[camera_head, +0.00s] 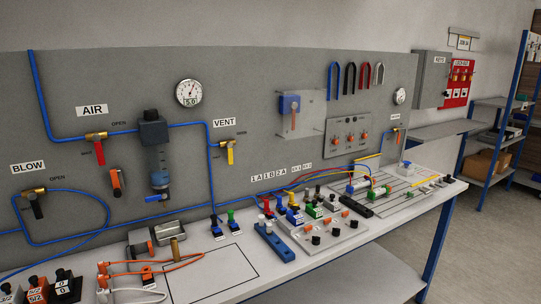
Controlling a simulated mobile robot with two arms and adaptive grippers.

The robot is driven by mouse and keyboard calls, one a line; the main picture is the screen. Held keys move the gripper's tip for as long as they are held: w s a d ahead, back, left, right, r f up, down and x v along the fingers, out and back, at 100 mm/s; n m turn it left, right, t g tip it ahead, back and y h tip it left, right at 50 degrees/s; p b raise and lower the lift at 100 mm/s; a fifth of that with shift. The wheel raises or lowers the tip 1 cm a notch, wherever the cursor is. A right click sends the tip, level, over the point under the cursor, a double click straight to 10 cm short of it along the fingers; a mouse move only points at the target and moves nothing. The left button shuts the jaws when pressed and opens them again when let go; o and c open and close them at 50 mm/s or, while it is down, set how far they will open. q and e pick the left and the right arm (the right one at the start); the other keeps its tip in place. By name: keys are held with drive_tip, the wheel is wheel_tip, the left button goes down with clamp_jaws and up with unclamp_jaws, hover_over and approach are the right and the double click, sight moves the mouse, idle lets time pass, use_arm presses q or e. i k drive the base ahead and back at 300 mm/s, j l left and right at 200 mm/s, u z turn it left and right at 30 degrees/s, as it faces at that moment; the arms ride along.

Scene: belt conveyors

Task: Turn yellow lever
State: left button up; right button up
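The yellow lever (230,154) is on the brass valve (227,142) under the VENT label (224,122) on the grey upright panel. It hangs down, roughly square to the blue pipe that enters the valve from the left. Nothing touches it or covers it. The word OPEN is printed to the right of the valve. Neither of my grippers shows in the head view.
Left of it are a red lever (100,153) under AIR and a black lever (37,209) under BLOW. A filter unit (156,160) and gauge (189,93) are nearby. The bench below holds colored valves, cables and a blue block (274,243). Space before the lever is clear.

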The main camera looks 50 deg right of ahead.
sight(229, 144)
drive_tip(key=z, duration=1.4)
